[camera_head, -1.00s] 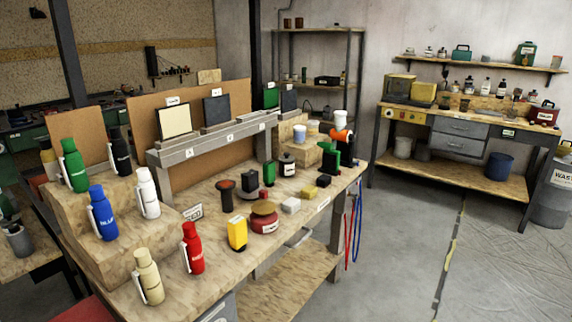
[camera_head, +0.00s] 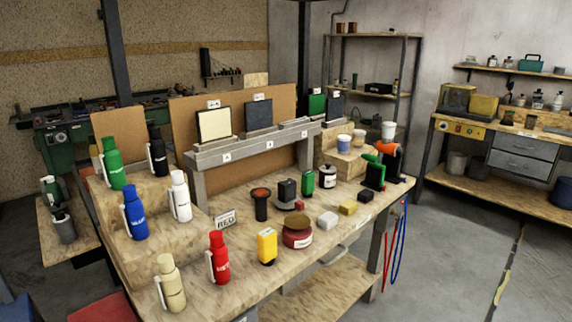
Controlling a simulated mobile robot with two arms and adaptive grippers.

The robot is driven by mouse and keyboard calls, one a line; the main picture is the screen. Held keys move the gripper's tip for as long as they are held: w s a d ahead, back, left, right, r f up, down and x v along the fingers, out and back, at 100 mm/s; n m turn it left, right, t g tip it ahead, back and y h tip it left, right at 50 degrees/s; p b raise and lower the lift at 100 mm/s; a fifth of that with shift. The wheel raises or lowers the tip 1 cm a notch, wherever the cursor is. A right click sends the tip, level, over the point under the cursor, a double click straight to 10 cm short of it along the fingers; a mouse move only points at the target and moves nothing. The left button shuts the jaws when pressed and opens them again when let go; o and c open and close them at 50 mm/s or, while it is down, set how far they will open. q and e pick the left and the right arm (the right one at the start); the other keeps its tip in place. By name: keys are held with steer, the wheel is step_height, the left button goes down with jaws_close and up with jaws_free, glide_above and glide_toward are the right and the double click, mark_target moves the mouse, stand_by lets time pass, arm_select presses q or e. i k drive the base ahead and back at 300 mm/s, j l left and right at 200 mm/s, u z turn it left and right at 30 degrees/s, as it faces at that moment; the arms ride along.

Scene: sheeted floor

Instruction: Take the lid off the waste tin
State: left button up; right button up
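The grey drum labelled "WAST..." from the earlier frame is out of view now, so I cannot see it or its lid. A red round tin (camera_head: 297,238) with a brown top stands on the workbench (camera_head: 205,290); its label is too small to read. Neither of my grippers is in view.
A second bench (camera_head: 470,182) stands at the right wall. Floor (camera_head: 440,270) between the benches is clear.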

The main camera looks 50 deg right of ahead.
mark_target(328, 167)
steer(key=l+u, duration=0.15)
steer(key=l, duration=0.3)
steer(key=k+l+u, duration=0.15)
steer(key=l, duration=0.3)
steer(key=k+l+u, duration=0.15)
steer(key=l, duration=0.3)
steer(key=l+u, duration=0.15)
steer(key=l, duration=0.3)
steer(key=k+l+u, duration=0.1)
steer(key=l, duration=0.35)
steer(key=k, duration=0.1)
